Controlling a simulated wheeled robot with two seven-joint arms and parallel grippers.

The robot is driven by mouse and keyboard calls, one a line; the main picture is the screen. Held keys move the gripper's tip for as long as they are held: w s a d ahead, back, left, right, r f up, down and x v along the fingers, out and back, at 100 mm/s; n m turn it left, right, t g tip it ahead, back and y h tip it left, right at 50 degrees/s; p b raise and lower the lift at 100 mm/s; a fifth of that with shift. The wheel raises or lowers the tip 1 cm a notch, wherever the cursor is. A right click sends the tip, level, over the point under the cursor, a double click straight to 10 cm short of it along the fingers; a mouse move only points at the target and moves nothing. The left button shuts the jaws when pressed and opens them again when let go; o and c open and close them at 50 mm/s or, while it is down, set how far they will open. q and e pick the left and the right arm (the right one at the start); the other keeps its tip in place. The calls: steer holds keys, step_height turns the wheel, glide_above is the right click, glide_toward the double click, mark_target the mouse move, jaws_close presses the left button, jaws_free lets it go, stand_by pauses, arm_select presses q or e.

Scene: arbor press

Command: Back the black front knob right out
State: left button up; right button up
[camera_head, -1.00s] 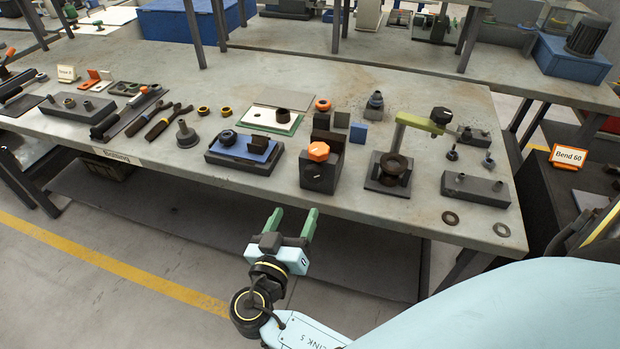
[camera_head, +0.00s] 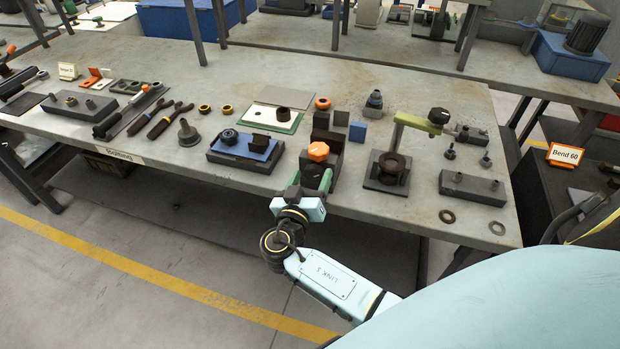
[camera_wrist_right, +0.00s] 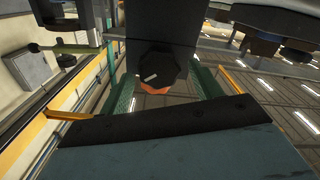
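The black front knob (camera_wrist_right: 158,68) shows in the right wrist view as a dark lobed knob with a pale mark, on the dark block's face. In the head view my gripper largely hides it. The dark block (camera_head: 336,172) stands at the table's front edge with an orange knob (camera_head: 318,151) on top. My right gripper (camera_head: 311,182) is at the block's front, its green fingers open. In the right wrist view the fingers (camera_wrist_right: 162,88) lie on either side of the black knob, with gaps and nothing held. Contact cannot be told. My left gripper is not in view.
A blue-topped fixture (camera_head: 243,148) stands left of the block. A grey two-hole block (camera_head: 472,188) and flat washers (camera_head: 447,216) lie further right.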

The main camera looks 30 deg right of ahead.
steer(key=c, duration=1)
steer(key=shift+o, duration=0.2)
